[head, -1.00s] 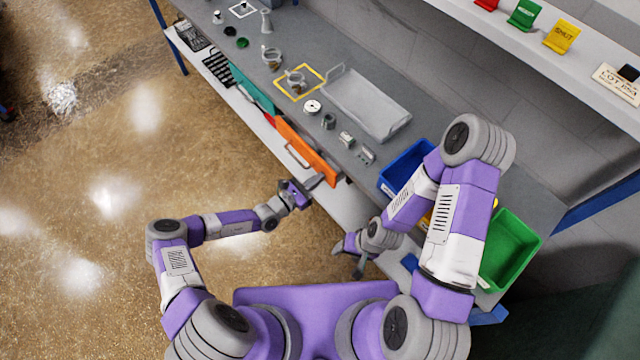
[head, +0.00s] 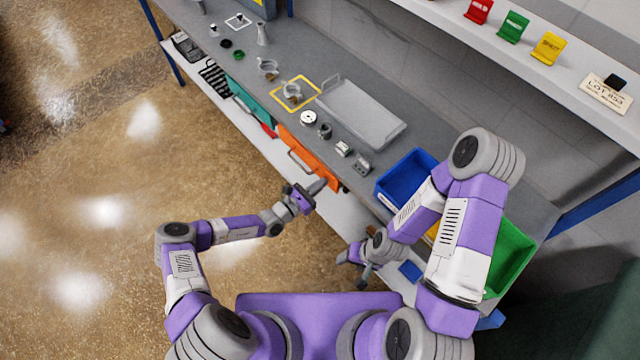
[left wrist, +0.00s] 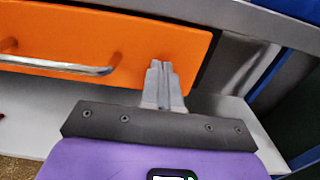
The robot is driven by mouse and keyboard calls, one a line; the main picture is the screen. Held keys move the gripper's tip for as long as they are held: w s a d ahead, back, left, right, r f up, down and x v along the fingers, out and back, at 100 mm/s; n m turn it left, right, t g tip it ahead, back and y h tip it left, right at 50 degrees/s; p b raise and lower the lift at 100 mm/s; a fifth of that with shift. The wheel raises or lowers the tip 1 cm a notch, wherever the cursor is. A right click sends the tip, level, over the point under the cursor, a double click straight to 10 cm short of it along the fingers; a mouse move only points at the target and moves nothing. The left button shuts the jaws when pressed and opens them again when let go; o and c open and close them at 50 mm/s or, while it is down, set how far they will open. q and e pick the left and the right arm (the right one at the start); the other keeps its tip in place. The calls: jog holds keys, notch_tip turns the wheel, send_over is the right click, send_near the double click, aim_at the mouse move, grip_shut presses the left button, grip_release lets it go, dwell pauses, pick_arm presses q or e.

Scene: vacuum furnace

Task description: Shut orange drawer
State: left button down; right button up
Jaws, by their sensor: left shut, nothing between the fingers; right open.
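The orange drawer (head: 305,155) is in the bench's front edge, and its front shows with a metal bar handle (head: 299,163). Whether its front is flush with the bench I cannot tell. My left gripper (head: 320,185) is shut and empty, its fingertips at the right end of the drawer front. In the left wrist view the shut fingers (left wrist: 160,68) lie over the lower right part of the orange front (left wrist: 150,45), right of the handle (left wrist: 60,66); contact is likely but hard to confirm. My right gripper (head: 352,268) is open and empty, low in front of the bench.
A teal drawer (head: 252,106) and a red one (head: 269,130) are left of the orange drawer. On the bench top stand a grey tray (head: 362,112), small metal parts and a blue bin (head: 405,178). A green bin (head: 512,250) is at right. The floor at left is clear.

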pick_arm(q)
jog(key=v, duration=1.3)
jog(key=shift+s+a+p, duration=0.2)
jog(key=shift+a+p, duration=0.1)
jog(key=shift+p, duration=0.15)
pick_arm(e)
jog(key=shift+s+a+r, duration=0.15)
jog(key=shift+s+r, duration=0.15)
jog(key=shift+r, duration=0.25)
pick_arm(q)
jog(key=shift+d, duration=0.1)
jog(key=s+d+f+m+g+y+b, duration=0.1)
jog(key=s+d+f+m+g, duration=0.15)
jog(key=s+m+g, duration=0.5)
jog(key=s+d+f+m+g+y+b, duration=0.1)
jog(key=s+d+m+g+y, duration=0.1)
jog(key=s+d+m+g, duration=0.5)
jog(key=s+a+r+m+t+y+b, duration=0.1)
jog(key=s+a+m+t+y, duration=0.2)
jog(key=a+m+y, duration=0.3)
jog(key=a+m, duration=0.3)
jog(key=a, duration=0.1)
jog(key=shift+r, duration=0.35)
pick_arm(e)
notch_tip(320, 180, down, 3)
